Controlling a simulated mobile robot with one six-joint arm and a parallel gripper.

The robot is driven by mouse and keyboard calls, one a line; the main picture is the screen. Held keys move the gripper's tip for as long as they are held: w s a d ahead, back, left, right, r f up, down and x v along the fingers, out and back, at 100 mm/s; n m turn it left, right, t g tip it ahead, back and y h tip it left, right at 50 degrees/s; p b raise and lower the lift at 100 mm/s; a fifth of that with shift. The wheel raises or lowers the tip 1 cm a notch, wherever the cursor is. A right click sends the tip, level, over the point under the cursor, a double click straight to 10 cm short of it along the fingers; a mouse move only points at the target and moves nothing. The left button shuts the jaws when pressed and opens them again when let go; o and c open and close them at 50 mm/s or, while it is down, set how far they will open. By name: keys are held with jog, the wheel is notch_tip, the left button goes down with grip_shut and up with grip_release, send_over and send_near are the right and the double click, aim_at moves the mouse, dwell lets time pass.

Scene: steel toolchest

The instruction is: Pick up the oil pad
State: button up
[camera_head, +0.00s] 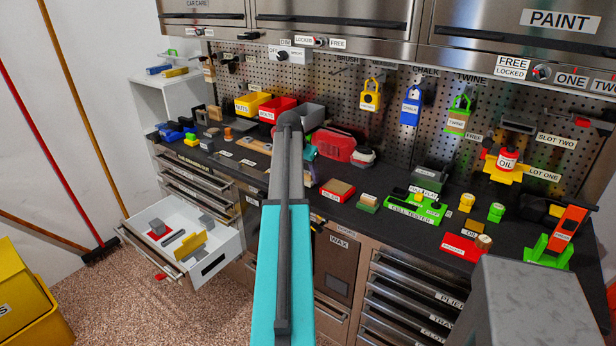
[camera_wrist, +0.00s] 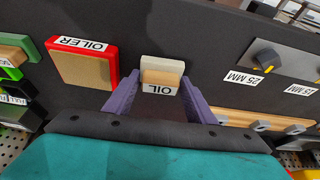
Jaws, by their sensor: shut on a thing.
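The oil pad (camera_wrist: 162,78) is a small block with a tan face and a pale edge labelled OIL. In the wrist view it sits between the two purple fingers of my gripper (camera_wrist: 162,86), which are shut on it. I cannot tell whether the pad touches the dark bench top or is just clear of it. In the head view my own arm hides the pad and most of the gripper.
The red-edged OILER tray (camera_wrist: 82,62) is close beside the gripper; it also shows in the head view (camera_head: 337,190). A green-edged block (camera_head: 367,202) lies beyond it. An open drawer (camera_head: 190,240) juts out left.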

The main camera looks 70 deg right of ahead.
jog(key=shift+r+b, duration=0.45)
jog(key=shift+r, duration=0.8)
jog(key=w+a+r+b, duration=0.1)
jog(key=w+a+b, duration=0.2)
jog(key=a, duration=1.2)
jog(key=shift+w+a+r, duration=0.2)
jog(key=shift+a+r, duration=0.05)
jog(key=shift+a, duration=0.05)
jog(key=o, duration=0.5)
jog(key=c, duration=0.4)
jog(key=shift+w, duration=0.1)
